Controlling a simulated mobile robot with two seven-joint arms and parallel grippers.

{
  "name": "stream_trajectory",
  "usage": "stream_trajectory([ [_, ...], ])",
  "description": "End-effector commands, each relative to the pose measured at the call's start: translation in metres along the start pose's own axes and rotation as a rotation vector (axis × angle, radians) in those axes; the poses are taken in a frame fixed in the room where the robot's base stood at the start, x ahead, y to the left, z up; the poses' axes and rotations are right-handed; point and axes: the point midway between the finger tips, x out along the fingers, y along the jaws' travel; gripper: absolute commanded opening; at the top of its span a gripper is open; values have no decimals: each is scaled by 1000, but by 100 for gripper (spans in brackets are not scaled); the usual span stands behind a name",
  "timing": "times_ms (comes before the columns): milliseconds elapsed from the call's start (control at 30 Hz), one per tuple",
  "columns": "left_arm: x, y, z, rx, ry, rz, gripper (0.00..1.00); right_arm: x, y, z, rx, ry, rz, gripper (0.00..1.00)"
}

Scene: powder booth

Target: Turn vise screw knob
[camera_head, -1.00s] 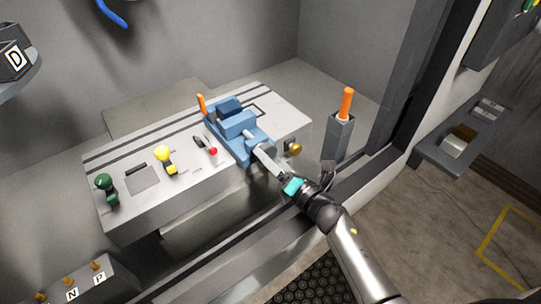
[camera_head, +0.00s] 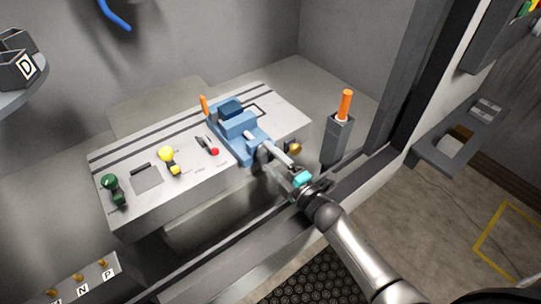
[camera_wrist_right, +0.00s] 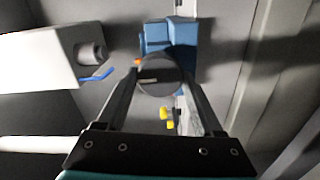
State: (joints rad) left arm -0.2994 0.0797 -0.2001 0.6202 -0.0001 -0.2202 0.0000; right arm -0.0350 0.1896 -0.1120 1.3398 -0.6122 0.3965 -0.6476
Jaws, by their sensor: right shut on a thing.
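The blue vise (camera_head: 238,128) stands on the grey bench, with its screw end facing my right arm; it also shows in the right wrist view (camera_wrist_right: 180,32). The dark round screw knob (camera_wrist_right: 160,80) sits between the two fingers in the right wrist view. My right gripper (camera_head: 265,148) reaches in from the lower right and is shut on the knob, which the fingers mostly hide in the head view. My left gripper is not in view.
A brass knob (camera_head: 295,148) is just right of my right gripper on the bench front. A grey post with an orange handle (camera_head: 345,105) stands farther right. Red, yellow (camera_head: 168,155) and green (camera_head: 110,182) knobs sit along the bench to the left.

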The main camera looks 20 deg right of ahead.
Motion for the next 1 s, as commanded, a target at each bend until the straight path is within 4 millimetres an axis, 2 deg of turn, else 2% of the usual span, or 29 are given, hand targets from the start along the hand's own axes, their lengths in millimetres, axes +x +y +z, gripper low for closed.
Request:
stream_trajectory([
  [400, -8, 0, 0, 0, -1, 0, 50, 0, 0, 0, 245, 0, -2, 13],
  [1000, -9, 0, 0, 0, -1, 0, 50, 0, 0, 0, 300, 0, -2, 13],
])
